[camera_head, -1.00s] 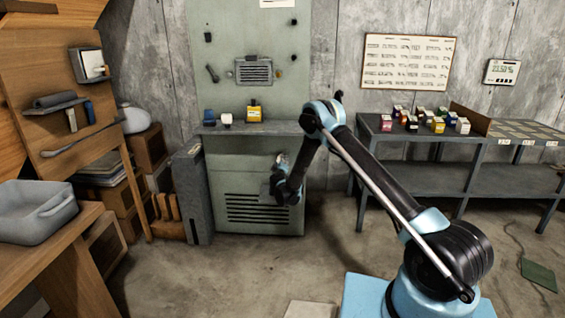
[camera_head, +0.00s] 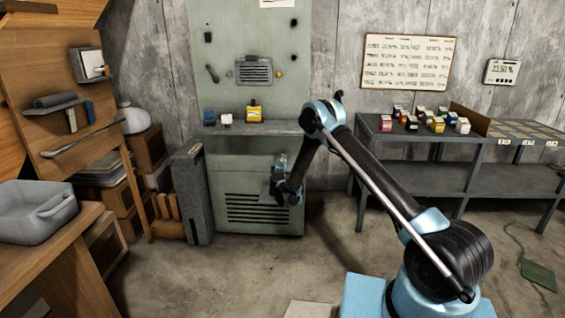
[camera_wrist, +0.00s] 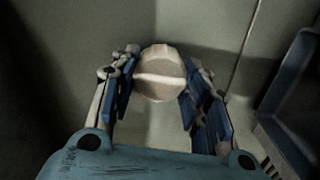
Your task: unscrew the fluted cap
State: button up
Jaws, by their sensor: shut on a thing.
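The fluted cap (camera_wrist: 160,72) shows in the wrist view as a round, pale beige knob with a light bar across its face. It lies between the two blue-padded fingers of my gripper (camera_wrist: 161,80), which are shut on it. The left finger is close against its left side, the right finger at its right side. In the head view my gripper (camera_head: 281,163) is small, in front of the green cabinet's lower front (camera_head: 235,180). The cap cannot be made out there, and what it sits on is hidden.
Above the cabinet front, a ledge (camera_head: 265,128) holds a blue item (camera_head: 209,117), a white item (camera_head: 226,119) and a yellow box (camera_head: 254,114). A tall grey case (camera_head: 190,195) stands left of the cabinet. A metal bench (camera_head: 400,138) with small boxes is right. Floor between is clear.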

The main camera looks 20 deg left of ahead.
jog(key=n, duration=0.5)
dwell(0.5)
jog(key=n, duration=0.2)
jog(key=shift+n, duration=0.4)
jog(key=o, duration=0.7)
jog(key=shift+o, duration=0.2)
jog(key=shift+s, duration=0.1)
